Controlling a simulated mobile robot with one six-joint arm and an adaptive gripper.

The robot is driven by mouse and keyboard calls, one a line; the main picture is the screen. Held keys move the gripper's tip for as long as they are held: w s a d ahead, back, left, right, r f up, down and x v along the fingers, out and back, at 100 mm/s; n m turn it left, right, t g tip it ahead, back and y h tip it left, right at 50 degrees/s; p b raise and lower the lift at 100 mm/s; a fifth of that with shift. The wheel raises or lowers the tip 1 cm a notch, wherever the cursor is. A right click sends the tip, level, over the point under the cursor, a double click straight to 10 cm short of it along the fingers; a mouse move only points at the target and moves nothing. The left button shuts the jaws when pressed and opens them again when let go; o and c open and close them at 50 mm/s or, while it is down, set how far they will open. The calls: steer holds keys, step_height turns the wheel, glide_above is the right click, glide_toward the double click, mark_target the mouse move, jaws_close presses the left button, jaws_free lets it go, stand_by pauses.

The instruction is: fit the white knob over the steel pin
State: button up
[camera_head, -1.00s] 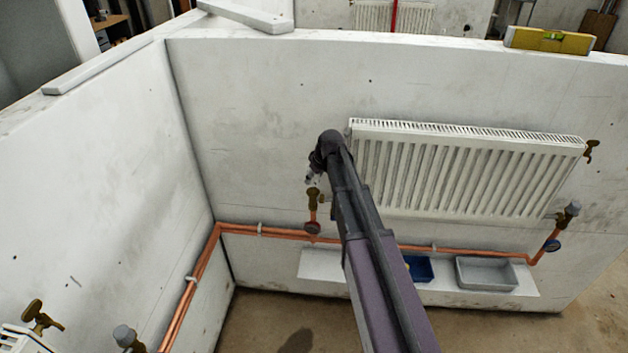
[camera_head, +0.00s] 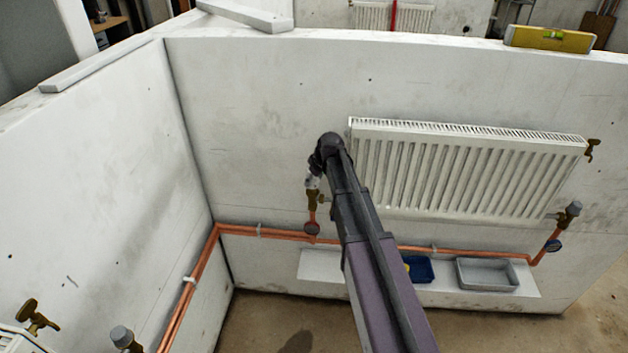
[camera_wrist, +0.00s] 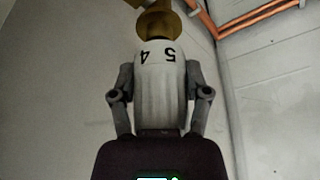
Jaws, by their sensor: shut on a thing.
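The white knob (camera_wrist: 160,85), printed with the numbers 5 and 4, sits between the two fingers of my gripper (camera_wrist: 160,73). The fingers are shut on its sides. Its far end meets or overlaps the brass valve body (camera_wrist: 158,22) in the wrist view; I cannot tell whether a gap is left. The steel pin is hidden behind the knob. In the head view the knob (camera_head: 312,182) shows as a small pale shape just above the brass valve (camera_head: 316,200), left of the radiator, roughly in line with it. My arm partly covers this area.
The radiator (camera_head: 465,170) hangs to the right of my arm. Copper pipes (camera_head: 270,231) run along the wall below. A shelf (camera_head: 318,262) carries a blue tray (camera_head: 424,270) and a grey tray (camera_head: 487,273). A yellow level (camera_head: 548,39) lies on the wall top.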

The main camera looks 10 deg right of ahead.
steer(key=shift+f+b, duration=1.45)
stand_by(1.7)
steer(key=o, duration=1.3)
steer(key=shift+r, duration=0.2)
steer(key=shift+r+p, duration=4.2)
steer(key=shift+p, duration=0.2)
steer(key=s+m+g, duration=0.1)
steer(key=s+m, duration=0.1)
steer(key=s, duration=0.7)
steer(key=s+f+m+g+h, duration=0.1)
steer(key=s+m, duration=0.1)
steer(key=s, duration=0.8)
steer(key=s+m+g+h, duration=0.1)
steer(key=s+m+g, duration=0.1)
steer(key=s, duration=0.7)
steer(key=shift+s+f, duration=0.25)
steer(key=shift+s, duration=0.1)
